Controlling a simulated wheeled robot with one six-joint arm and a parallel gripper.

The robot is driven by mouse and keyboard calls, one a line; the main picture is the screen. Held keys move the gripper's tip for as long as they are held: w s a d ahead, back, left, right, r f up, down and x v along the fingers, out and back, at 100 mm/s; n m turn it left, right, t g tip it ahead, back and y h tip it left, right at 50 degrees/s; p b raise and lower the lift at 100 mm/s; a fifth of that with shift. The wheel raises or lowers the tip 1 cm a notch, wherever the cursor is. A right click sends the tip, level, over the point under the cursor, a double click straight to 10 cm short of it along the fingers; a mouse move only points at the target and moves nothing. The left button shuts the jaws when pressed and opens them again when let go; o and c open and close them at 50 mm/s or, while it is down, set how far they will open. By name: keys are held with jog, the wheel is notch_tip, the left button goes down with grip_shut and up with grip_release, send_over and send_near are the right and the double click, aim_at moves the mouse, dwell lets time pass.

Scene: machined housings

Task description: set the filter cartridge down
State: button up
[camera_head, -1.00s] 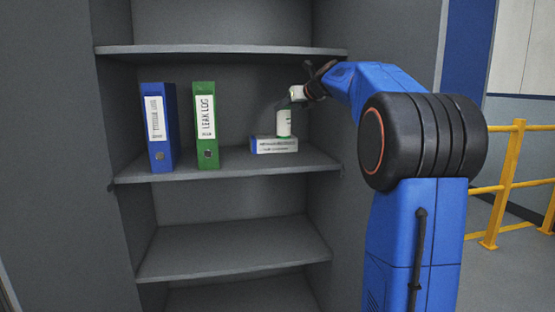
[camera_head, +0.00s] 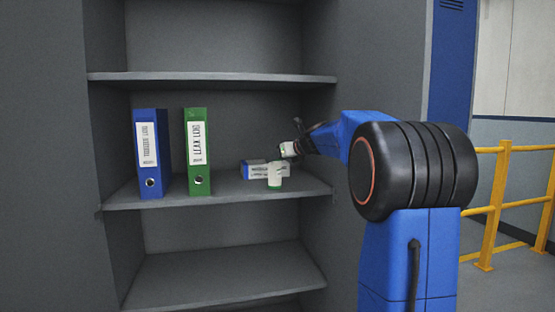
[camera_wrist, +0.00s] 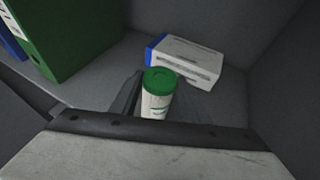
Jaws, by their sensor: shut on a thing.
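The filter cartridge (camera_head: 275,178) is a white cylinder with a green cap, seen upright in the head view, low over the middle shelf and in front of the blue-and-white box. Its green top shows in the wrist view (camera_wrist: 160,82). My gripper (camera_head: 274,165) reaches in from the right and is shut on the cartridge. In the wrist view its dark fingers (camera_wrist: 160,100) lie on both sides of it. The cartridge's lower part is partly hidden in the wrist view. I cannot tell whether its base touches the shelf.
The blue-and-white box (camera_head: 252,170) lies on the shelf (camera_head: 225,192) just behind the cartridge. A green binder (camera_head: 197,155) and a blue binder (camera_head: 148,155) stand to the left. Bare shelf lies between the green binder and the box. Another shelf (camera_head: 215,78) is above.

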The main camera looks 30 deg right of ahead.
jog(key=o, duration=1.5)
jog(key=shift+c, duration=0.2)
jog(key=v, duration=1.2)
